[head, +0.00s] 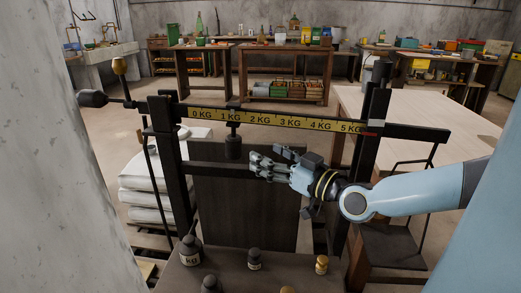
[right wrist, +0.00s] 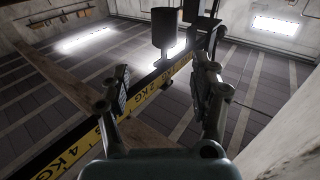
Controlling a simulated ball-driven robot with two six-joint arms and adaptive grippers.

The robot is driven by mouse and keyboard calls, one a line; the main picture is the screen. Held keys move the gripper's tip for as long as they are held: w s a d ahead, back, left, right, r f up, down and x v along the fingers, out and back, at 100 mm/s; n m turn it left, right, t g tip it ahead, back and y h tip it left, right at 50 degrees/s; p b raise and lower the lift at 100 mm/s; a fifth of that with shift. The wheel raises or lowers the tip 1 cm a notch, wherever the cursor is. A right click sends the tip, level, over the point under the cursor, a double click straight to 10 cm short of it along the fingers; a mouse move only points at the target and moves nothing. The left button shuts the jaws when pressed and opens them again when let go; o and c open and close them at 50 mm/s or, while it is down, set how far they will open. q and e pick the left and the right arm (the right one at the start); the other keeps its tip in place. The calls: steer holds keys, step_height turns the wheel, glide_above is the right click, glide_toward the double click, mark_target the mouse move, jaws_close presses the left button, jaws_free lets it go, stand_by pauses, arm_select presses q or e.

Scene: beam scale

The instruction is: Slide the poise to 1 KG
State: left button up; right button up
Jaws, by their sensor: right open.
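The beam (head: 275,119) carries a yellow strip marked 0 KG to 5 KG and runs across the head view. The dark poise (head: 233,147) hangs below it, its hanger crossing the strip at about the 1 KG label. My right gripper (head: 262,163) is open, below the beam and just right of the poise, its fingers pointing left toward it. In the right wrist view, the poise (right wrist: 165,28) shows beyond and between the open fingers of the right gripper (right wrist: 162,82), apart from them. The exact mark under the poise is hard to read. My left gripper is not in view.
Dark weights (head: 190,251) and a small brass weight (head: 321,265) stand on the platform below. A dark upright panel (head: 245,200) stands behind my gripper. Posts hold the beam at both sides. White sacks (head: 150,185) lie at left, and a pale table (head: 420,125) stands at right.

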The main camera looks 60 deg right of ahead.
mark_target(233, 152)
steer(key=w+a+f+m+g+h+b, duration=0.6)
steer(key=m+h, duration=0.4)
steer(key=h, duration=0.5)
steer(key=shift+t, duration=0.6)
steer(key=x, duration=0.3)
steer(key=r+x, duration=0.1)
steer(key=x, duration=0.2)
steer(key=p+x, duration=0.1)
steer(key=x, duration=0.3)
steer(key=shift+a+r, duration=0.25)
steer(key=shift+r, duration=0.1)
jaws_close()
